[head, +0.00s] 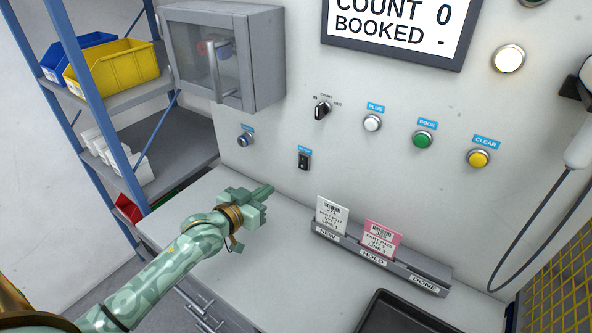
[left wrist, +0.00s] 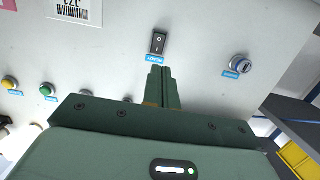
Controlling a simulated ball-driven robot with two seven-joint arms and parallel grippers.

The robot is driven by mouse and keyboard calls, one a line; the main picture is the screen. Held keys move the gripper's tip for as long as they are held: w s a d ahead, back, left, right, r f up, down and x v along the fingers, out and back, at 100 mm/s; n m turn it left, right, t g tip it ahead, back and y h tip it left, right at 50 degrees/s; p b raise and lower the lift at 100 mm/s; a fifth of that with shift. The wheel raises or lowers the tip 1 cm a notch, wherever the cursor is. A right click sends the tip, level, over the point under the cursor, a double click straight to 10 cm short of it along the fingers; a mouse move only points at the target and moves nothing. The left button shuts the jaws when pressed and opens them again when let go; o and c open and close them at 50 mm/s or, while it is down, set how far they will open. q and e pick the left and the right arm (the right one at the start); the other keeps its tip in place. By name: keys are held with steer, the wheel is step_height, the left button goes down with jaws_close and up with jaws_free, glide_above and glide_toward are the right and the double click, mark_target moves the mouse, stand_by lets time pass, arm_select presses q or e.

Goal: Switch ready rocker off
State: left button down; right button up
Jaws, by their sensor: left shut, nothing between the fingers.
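The ready rocker (head: 304,160) is a small black switch on the pale wall panel, with a blue label above it in the head view. In the left wrist view the rocker (left wrist: 158,43) appears upside down, just beyond my fingertips, with marks on its face. I cannot tell which half is pressed in. My left gripper (head: 268,190) is shut and empty, over the bench to the lower left of the rocker. Its closed fingers (left wrist: 163,72) point toward the panel near the rocker's label; a gap seems to remain. My right gripper is not in view.
A keyed switch (head: 244,140) is left of the rocker; a selector knob (head: 322,109) is above. White (head: 373,123), green (head: 423,139) and yellow (head: 479,158) buttons lie right. A card rack (head: 400,268) and dark tray (head: 400,315) occupy the bench. A grey cabinet (head: 262,60) juts out.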

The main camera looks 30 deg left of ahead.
mark_target(302, 166)
arm_select(q)
steer(key=b+x, duration=0.3)
steer(key=x, duration=0.9)
steer(key=shift+w+f, duration=0.1)
steer(key=shift+f, duration=0.05)
steer(key=shift+w+d+b, duration=0.1)
steer(key=shift+w+b, duration=0.3)
steer(key=shift+w, duration=0.3)
steer(key=shift+w, duration=0.1)
